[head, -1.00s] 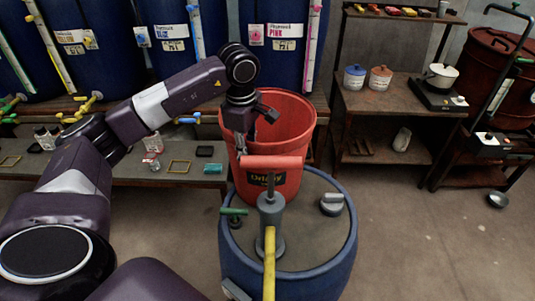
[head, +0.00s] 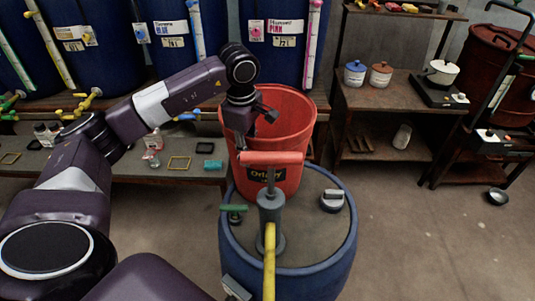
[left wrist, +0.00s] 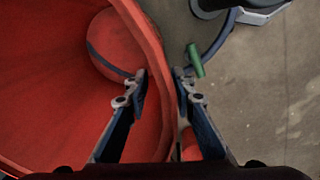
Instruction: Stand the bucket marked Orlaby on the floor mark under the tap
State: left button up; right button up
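The red bucket (head: 290,116) stands upright on the lid of a blue drum in the head view. Its dark label (head: 262,174) is partly covered by a pump handle; only part of the name shows. My left gripper (head: 243,142) is at the bucket's near left rim. My right gripper is out of view. I see neither a floor mark nor a clear tap over one.
The blue drum (head: 232,240) carries a hand pump (head: 270,212) with a red handle, close in front of the bucket. Large blue vats (head: 275,45) stand behind a low bench (head: 210,178). A shelf (head: 385,103) stands at the right.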

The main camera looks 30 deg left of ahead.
pick_arm(q)
grip_shut()
jog(key=shift+r, duration=0.15)
dwell(0.5)
